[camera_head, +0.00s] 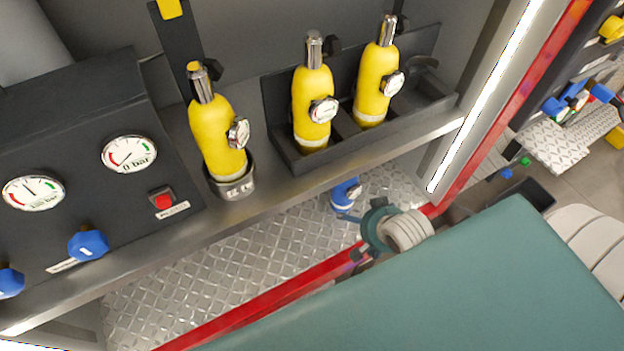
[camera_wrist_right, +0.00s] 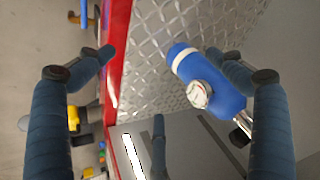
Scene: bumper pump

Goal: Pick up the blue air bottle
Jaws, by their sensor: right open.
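The blue air bottle shows in the head view (camera_head: 345,193) as a small blue part on the tread plate, below the shelf edge that hides the rest. In the right wrist view the bottle (camera_wrist_right: 222,92) has a white band, a round gauge and a silver neck. My right gripper (camera_head: 352,236) is just in front of it and open. In the wrist view the open fingers (camera_wrist_right: 160,55) are spread, with the bottle off to the right, partly behind the right finger. I see no contact. My left gripper is not in view.
Three yellow bottles (camera_head: 217,138) stand on the shelf above, two in a dark rack (camera_head: 285,150). A gauge panel (camera_head: 90,160) is at left. A red edge (camera_head: 270,294) borders the tread plate (camera_head: 210,270). A bright light strip (camera_head: 480,105) runs along the compartment's right side.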

